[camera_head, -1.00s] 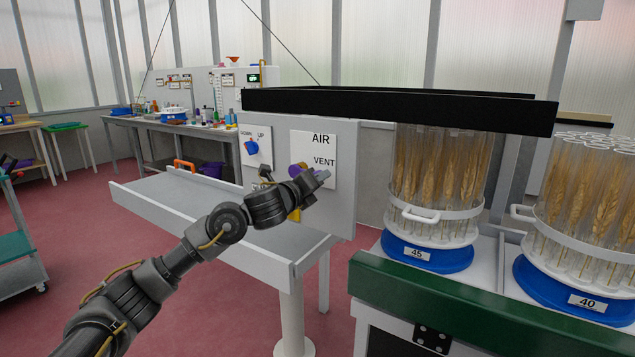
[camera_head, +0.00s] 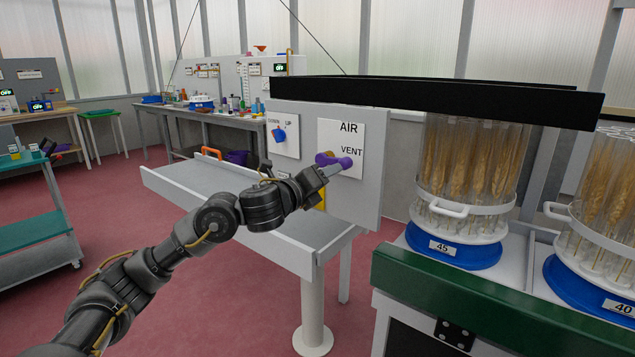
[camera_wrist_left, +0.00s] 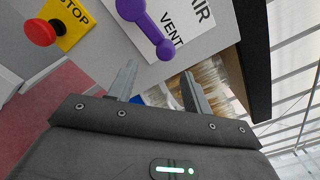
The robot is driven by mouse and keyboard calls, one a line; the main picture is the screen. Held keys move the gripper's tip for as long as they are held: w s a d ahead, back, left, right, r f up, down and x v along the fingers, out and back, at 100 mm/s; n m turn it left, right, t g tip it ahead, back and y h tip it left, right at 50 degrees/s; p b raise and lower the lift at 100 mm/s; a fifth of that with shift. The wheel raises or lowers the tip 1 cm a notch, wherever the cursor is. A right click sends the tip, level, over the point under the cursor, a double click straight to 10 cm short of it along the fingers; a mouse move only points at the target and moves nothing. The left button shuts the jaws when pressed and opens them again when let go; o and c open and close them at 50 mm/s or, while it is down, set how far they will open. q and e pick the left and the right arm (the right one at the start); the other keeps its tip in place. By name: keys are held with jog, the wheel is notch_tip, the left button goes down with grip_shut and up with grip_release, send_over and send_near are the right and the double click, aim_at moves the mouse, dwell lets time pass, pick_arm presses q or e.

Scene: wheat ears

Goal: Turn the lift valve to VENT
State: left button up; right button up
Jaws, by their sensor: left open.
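The purple valve lever (camera_head: 344,163) sits on a white plate (camera_head: 353,131) marked AIR at the top and VENT at the right. One end of the lever lies just below the word VENT. The lever also shows in the left wrist view (camera_wrist_left: 147,30), with a round knob at each end. My left gripper (camera_head: 328,172) is in front of the plate, just below the lever. In the left wrist view my left gripper (camera_wrist_left: 158,90) has its fingers apart with nothing between them, and the lever lies beyond their tips. My right gripper is not in view.
A blue lever (camera_head: 279,135) marked DOWN and UP is left on the same panel. A red stop button (camera_wrist_left: 40,32) on yellow is nearby. A black beam (camera_head: 440,97) runs above. Wheat-filled cylinders on blue bases (camera_head: 453,251) stand right, behind a green rail (camera_head: 480,300).

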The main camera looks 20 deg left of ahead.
pick_arm(q)
jog(key=shift+v, duration=1.6)
jog(key=shift+c, duration=0.4)
